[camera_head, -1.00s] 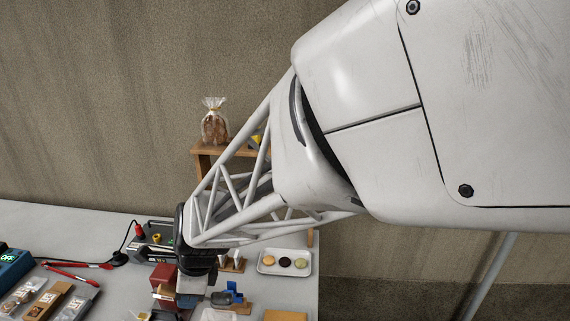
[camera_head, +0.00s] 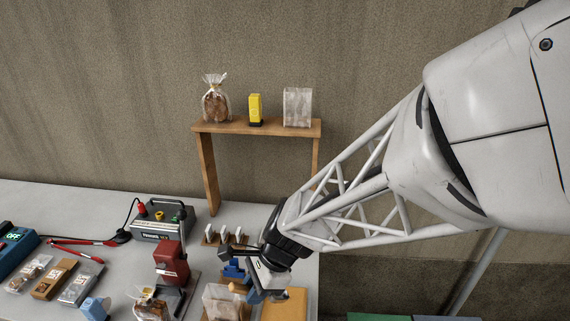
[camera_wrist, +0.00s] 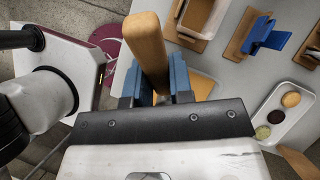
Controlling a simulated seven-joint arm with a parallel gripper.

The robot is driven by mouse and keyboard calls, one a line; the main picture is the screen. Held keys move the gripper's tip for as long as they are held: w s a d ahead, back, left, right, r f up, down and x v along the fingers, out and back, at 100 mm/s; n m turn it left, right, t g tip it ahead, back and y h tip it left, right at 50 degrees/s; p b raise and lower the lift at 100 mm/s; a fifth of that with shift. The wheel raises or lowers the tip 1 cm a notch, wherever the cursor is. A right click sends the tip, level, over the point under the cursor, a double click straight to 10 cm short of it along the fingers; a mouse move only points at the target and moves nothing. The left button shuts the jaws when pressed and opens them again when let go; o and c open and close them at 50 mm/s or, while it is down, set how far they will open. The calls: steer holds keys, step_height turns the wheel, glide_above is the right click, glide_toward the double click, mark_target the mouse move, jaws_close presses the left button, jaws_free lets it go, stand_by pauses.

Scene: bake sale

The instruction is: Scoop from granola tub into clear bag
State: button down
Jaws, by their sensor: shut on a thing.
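My gripper (camera_wrist: 156,86) is shut on a tan wooden handle (camera_wrist: 148,42), seen between its blue fingers in the wrist view. The handle looks like the scoop's; the scoop's bowl is not visible. In the head view my gripper (camera_head: 264,291) is low over the table's right front part. A clear, open bag (camera_head: 222,301) stands on a wooden base just left of it. It seems to show at the top of the wrist view (camera_wrist: 198,14), apart from the handle. I cannot make out the granola tub.
A red device (camera_head: 171,262) and a tied bag of baked goods (camera_head: 151,306) stand left of the clear bag. A blue holder (camera_wrist: 268,36) and a white cookie tray (camera_wrist: 284,117) lie to the right in the wrist view. A wooden shelf (camera_head: 260,128) stands behind.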

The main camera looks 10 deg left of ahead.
mark_target(269, 300)
steer(key=shift+d+f, duration=0.1)
steer(key=shift+d, duration=0.35)
steer(key=shift+f, duration=0.25)
steer(key=shift+f, duration=3.2)
steer(key=shift+w+d, duration=0.4)
steer(key=shift+d, duration=0.25)
steer(key=shift+w+d, duration=0.35)
steer(key=shift+d, duration=0.3)
steer(key=shift+t+h, duration=0.4)
steer(key=shift+h, duration=0.3)
steer(key=shift+s+a+r, duration=0.1)
steer(key=shift+a+r, duration=0.05)
steer(key=shift+r, duration=1.35)
steer(key=shift+s+a+r, duration=0.1)
steer(key=shift+a+r, duration=0.05)
steer(key=shift+r, duration=1.35)
steer(key=shift+a+r, duration=0.1)
steer(key=shift+a, duration=0.05)
